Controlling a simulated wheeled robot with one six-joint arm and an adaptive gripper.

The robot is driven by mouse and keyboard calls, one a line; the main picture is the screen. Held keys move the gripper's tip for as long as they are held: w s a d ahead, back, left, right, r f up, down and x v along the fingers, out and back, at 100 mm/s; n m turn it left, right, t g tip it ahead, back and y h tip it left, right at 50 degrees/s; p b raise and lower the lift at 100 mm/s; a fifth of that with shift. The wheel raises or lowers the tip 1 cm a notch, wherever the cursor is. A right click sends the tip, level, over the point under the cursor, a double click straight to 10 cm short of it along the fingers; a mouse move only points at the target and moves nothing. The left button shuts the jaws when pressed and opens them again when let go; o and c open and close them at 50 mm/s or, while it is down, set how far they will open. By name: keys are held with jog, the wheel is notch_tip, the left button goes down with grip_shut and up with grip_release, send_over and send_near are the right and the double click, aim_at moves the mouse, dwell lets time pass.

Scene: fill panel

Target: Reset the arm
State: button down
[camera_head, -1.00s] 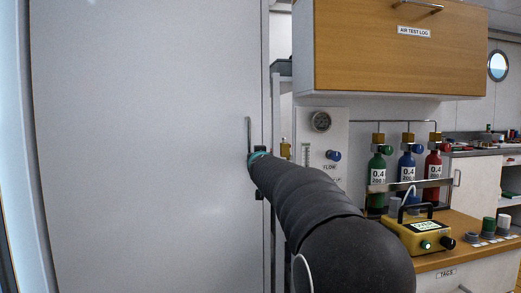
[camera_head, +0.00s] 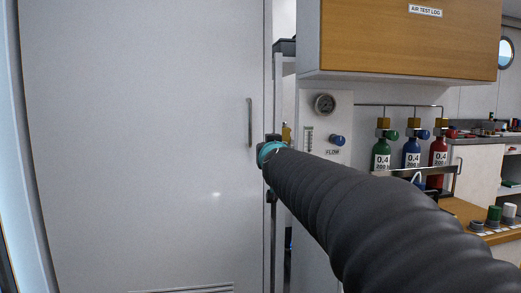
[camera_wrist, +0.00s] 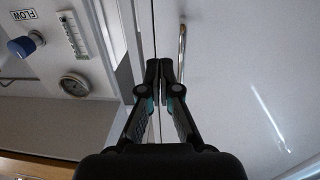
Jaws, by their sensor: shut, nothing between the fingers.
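My gripper (camera_wrist: 165,72) is shut and empty in the wrist view, its dark fingertips together in front of the seam at the white door's edge. In the head view my black arm reaches in from the lower right, and the gripper (camera_head: 271,143) shows only as a small dark and teal end, mostly hidden by the arm. It appears just right of the door handle (camera_head: 250,122). The handle also shows in the wrist view (camera_wrist: 182,50), right of the fingertips. I cannot tell how far the fingertips are from the door.
The white door (camera_head: 140,140) fills the left. A flow panel with a gauge (camera_head: 324,104) and blue knob (camera_head: 337,140) stands right of it, below a wooden cabinet (camera_head: 405,45). Green (camera_head: 381,155), blue (camera_head: 411,153) and red (camera_head: 438,153) cylinders stand further right, partly behind my arm.

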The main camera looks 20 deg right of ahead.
jog(key=shift+s, duration=0.45)
jog(key=s+a+f+g+y, duration=0.3)
jog(key=s+a+f, duration=0.1)
jog(key=f, duration=0.6)
jog(key=s+a+f+g+y, duration=0.2)
jog(key=s+a+f+g, duration=0.25)
jog(key=f, duration=0.45)
jog(key=s+f+n+g, duration=0.1)
jog(key=s+f, duration=0.3)
jog(key=s, duration=0.4)
jog(key=s+a+f+g, duration=0.1)
jog(key=s+f, duration=0.3)
jog(key=s, duration=0.4)
jog(key=s+a+f+n+g+h, duration=0.1)
jog(key=s+f+g, duration=0.1)
jog(key=s+f, duration=0.3)
jog(key=shift+s+a+n, duration=0.15)
jog(key=shift+s+n, duration=0.15)
jog(key=shift+s, duration=1.5)
jog(key=shift+g, duration=0.25)
